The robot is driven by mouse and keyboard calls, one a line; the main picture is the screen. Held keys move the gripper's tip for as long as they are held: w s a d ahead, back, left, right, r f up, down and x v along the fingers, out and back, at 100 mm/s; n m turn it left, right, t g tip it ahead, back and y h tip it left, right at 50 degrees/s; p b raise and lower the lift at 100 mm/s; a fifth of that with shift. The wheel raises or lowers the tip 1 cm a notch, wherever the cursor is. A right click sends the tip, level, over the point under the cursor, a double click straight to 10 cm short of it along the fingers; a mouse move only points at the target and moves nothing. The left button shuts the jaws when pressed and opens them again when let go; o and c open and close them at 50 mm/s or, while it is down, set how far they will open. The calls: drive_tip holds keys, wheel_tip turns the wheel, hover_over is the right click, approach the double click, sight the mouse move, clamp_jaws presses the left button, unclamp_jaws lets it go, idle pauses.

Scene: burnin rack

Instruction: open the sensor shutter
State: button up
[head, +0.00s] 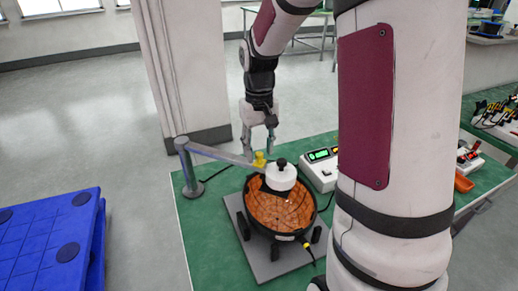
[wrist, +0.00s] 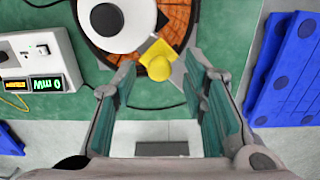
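A yellow tab with a round knob (head: 259,160), seemingly the sensor shutter's handle, is at the edge of a white cylinder (head: 281,178) with a black top knob. The tab and knob (wrist: 159,66) also show in the wrist view, beside the cylinder (wrist: 118,22). The cylinder stands over a round black-rimmed dish (head: 262,229) with an orange segmented inside. My gripper (head: 258,148) is above and behind the knob in the head view. In the wrist view its green-padded fingers (wrist: 162,82) are wide apart and empty, with the knob just beyond the tips, apparently untouched. Whether the shutter is open cannot be told.
A grey post with a bar (head: 215,153) reaches toward the knob from the left. A meter box with a green display (head: 320,168) stands right of the dish on the green mat (head: 205,235). A blue pallet (head: 50,245) is at the left. Grey floor lies between.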

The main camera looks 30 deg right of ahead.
sight(240, 159)
drive_tip(key=shift+f, duration=0.3)
clamp_jaws()
drive_tip(key=shift+w+a+b, duration=0.2)
drive_tip(key=shift+w+a, duration=0.3)
drive_tip(key=shift+w, duration=0.35)
drive_tip(key=shift+w+a+b, duration=0.2)
drive_tip(key=shift+w+a, duration=0.35)
drive_tip(key=shift+w, duration=0.35)
drive_tip(key=shift+w+a+b, duration=0.2)
drive_tip(key=shift+w+a, duration=0.3)
drive_tip(key=shift+w, duration=0.35)
unclamp_jaws()
